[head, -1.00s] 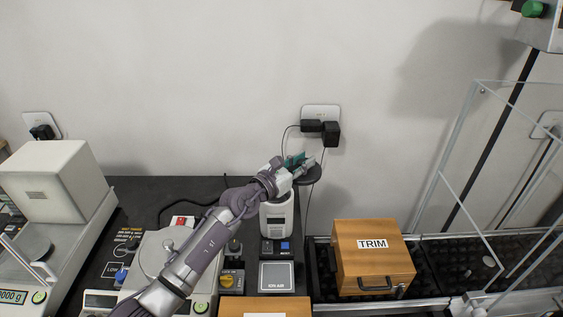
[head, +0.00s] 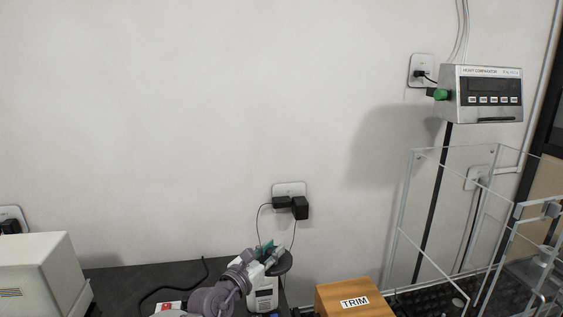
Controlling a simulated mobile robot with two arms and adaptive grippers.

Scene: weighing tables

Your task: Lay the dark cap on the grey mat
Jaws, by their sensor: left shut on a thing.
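My left gripper (head: 269,257) reaches in from the bottom of the head view and is shut on the dark cap (head: 284,265). The cap is a dark round disc at the right of the fingertips, held just above and beside a white bottle-like device (head: 263,294). The fingers partly hide the cap. Green parts show at the fingertips. I cannot make out the grey mat in this view. My right gripper is not in view.
A wooden box marked TRIM (head: 353,300) stands to the right of the device. A clear-walled enclosure (head: 407,225) rises further right. A wall outlet with black plugs (head: 291,205) is behind the gripper. A white cabinet (head: 40,275) stands at the left.

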